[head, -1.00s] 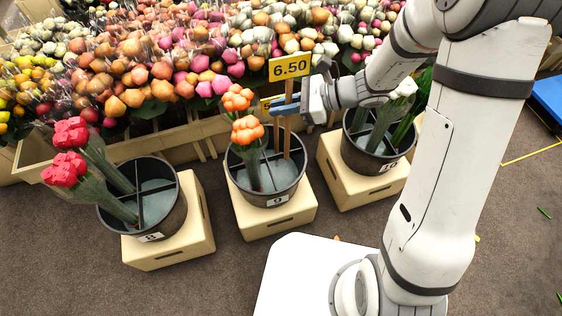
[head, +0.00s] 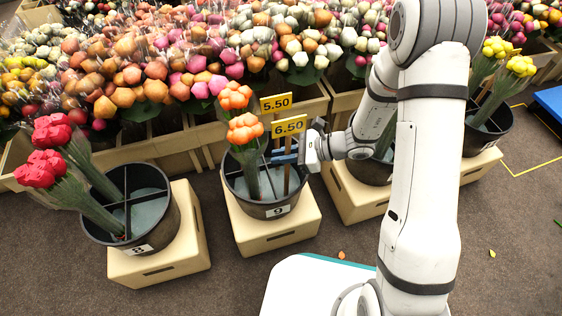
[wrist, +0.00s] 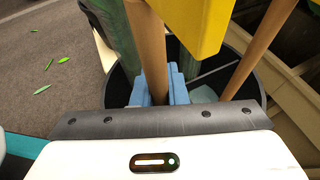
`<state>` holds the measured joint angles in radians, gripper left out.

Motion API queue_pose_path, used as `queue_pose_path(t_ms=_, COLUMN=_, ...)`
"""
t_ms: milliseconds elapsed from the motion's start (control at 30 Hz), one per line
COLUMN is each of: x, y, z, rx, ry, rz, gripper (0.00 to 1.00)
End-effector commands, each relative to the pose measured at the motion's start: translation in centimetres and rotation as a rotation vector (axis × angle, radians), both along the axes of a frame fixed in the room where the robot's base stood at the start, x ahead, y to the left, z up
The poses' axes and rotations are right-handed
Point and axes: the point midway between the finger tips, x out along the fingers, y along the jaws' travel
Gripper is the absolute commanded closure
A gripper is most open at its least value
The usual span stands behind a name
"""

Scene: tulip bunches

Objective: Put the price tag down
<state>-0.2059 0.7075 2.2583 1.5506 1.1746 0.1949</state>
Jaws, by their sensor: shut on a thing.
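The yellow 6.50 price tag (head: 289,125) stands upright on a wooden stick (wrist: 150,50). My gripper (head: 284,158) is shut on that stick, its blue fingers around it, over bucket 9 (head: 277,211). The stick's lower part is in the bucket; I cannot tell whether its end touches the bottom. A yellow 5.50 tag (head: 275,103) stands just behind on its own stick (wrist: 262,45). In the wrist view the yellow plate of a tag (wrist: 200,22) hangs over the fingers. Orange tulip bunches (head: 245,128) stand in the same bucket, left of the sticks.
Bucket 8 (head: 165,228) with red tulips (head: 50,150) is at the left. Another bucket, partly hidden by my arm, is at the right, with a yellow-tulip bucket (head: 490,135) beyond. Flower crates (head: 165,150) line the back. Loose leaves lie on the floor.

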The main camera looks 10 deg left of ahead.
Motion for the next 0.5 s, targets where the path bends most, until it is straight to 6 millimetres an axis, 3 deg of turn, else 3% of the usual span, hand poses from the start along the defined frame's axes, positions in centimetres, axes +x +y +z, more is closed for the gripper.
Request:
queue_pose_path(t_ms=33, x=0.0, y=0.0, z=-1.3, rx=0.000, ry=0.003, rz=0.000, gripper=1.00)
queue_pose_path(t_ms=100, x=0.0, y=0.0, z=-2.0, rx=0.000, ry=0.001, rz=0.001, gripper=1.00)
queue_pose_path(t_ms=500, x=0.0, y=0.1, z=-2.4, rx=0.000, ry=-0.001, rz=0.001, gripper=1.00)
